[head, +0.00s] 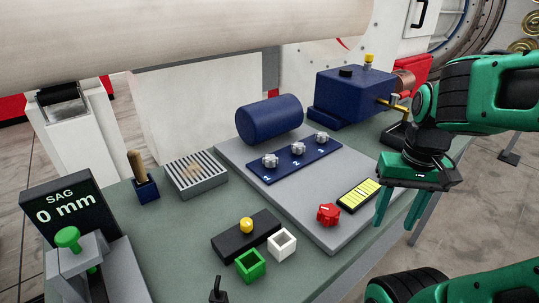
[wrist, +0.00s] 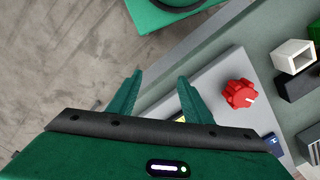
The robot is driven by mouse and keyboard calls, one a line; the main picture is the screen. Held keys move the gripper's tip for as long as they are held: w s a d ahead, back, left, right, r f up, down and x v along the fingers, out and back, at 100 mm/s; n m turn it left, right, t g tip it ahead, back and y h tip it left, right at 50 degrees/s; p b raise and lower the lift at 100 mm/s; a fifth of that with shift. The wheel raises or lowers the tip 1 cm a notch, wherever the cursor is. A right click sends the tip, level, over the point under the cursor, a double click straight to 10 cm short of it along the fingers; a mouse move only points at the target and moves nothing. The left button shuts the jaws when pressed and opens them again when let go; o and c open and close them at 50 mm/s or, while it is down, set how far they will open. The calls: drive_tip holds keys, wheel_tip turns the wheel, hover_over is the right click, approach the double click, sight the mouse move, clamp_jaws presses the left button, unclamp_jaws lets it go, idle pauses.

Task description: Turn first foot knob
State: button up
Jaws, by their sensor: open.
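Three small grey lobed knobs stand in a row on a dark blue panel (head: 287,172) in the head view: a left knob (head: 270,160), a middle knob (head: 298,148) and a right knob (head: 321,138). In the wrist view my gripper (wrist: 160,78) hangs partly over the floor beside the table edge. The three grey knobs do not show there.
A red knob (head: 328,213) and a yellow display (head: 358,193) sit on the grey plate (head: 230,148); the red knob (wrist: 240,94) also shows in the wrist view. A blue cylinder (head: 269,118) lies behind the panel. Green (head: 250,265) and white (head: 281,243) square sockets stand in front.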

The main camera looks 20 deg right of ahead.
sight(271, 157)
drive_tip(key=w+a+r+n, duration=0.1)
drive_tip(key=w+n, duration=0.1)
drive_tip(key=w, duration=0.2)
drive_tip(key=w+a+r+n+t, duration=0.1)
drive_tip(key=w+r+n, duration=0.1)
drive_tip(key=w, duration=0.2)
drive_tip(key=w+a+r+n+t, duration=0.1)
drive_tip(key=w+a+r, duration=0.1)
drive_tip(key=w, duration=0.3)
drive_tip(key=shift+n, duration=0.4)
drive_tip(key=w+a+r+n+t+y, duration=0.1)
drive_tip(key=w+a+r+n, duration=0.3)
drive_tip(key=w, duration=0.3)
drive_tip(key=w+a+r+n+t+y, duration=0.1)
drive_tip(key=w+a+r+n, duration=0.1)
drive_tip(key=w+a+n, duration=0.35)
drive_tip(key=shift+m+y, duration=0.3)
drive_tip(key=shift+m, duration=0.55)
drive_tip(key=x, duration=1.1)
drive_tip(key=shift+w+a, duration=0.4)
drive_tip(key=shift+w, duration=0.1)
drive_tip(key=c, duration=1.1)
